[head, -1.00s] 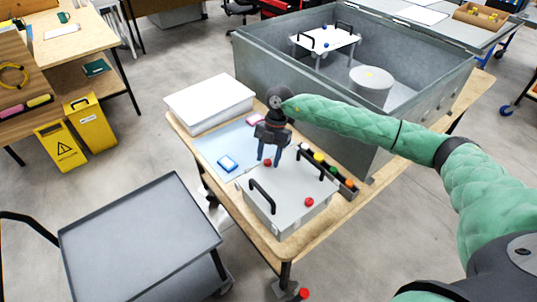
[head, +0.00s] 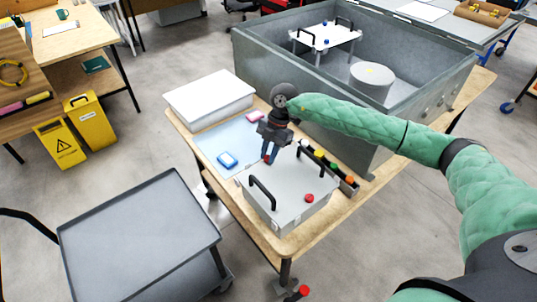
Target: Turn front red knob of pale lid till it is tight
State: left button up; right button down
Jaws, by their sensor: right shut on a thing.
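The pale lid (head: 285,202) lies on a box on the wooden table and has two black handles. One red knob (head: 309,198) sits at its near right edge, clear of any gripper. A second red knob (head: 266,160) sits at its far left edge. My right gripper (head: 270,160) points down there, its fingers shut on this second knob and partly hiding it. How tight either knob is cannot be seen. My left gripper is not in view.
A rack with coloured pieces (head: 333,171) stands right of the lid. A blue item (head: 227,160) and a pink item (head: 255,117) lie on the pale blue mat (head: 209,143). A white box (head: 209,100) and a large grey tub (head: 300,95) stand behind. A grey cart (head: 140,235) is front left.

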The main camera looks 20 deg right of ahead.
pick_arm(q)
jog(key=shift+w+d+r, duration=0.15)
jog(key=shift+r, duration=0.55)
pick_arm(e)
jog(key=shift+m+t, duration=0.5)
jog(key=shift+m, duration=0.8)
jog(key=c, duration=1.2)
grip_release()
jog(key=shift+y, duration=0.3)
jog(key=shift+d+r+b, duration=0.1)
jog(key=shift+r+b, duration=0.1)
jog(key=shift+b, duration=0.15)
jog(key=shift+d+r, duration=0.15)
jog(key=shift+r, duration=0.15)
pick_arm(q)
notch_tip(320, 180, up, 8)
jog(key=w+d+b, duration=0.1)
jog(key=b, duration=0.1)
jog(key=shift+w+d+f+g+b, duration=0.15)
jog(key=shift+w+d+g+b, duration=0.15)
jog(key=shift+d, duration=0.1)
pick_arm(e)
jog(key=v, duration=0.6)
jog(key=shift+r, duration=0.4)
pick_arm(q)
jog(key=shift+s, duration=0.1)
pick_arm(e)
jog(key=shift+w+d, duration=0.1)
jog(key=shift+w, duration=0.05)
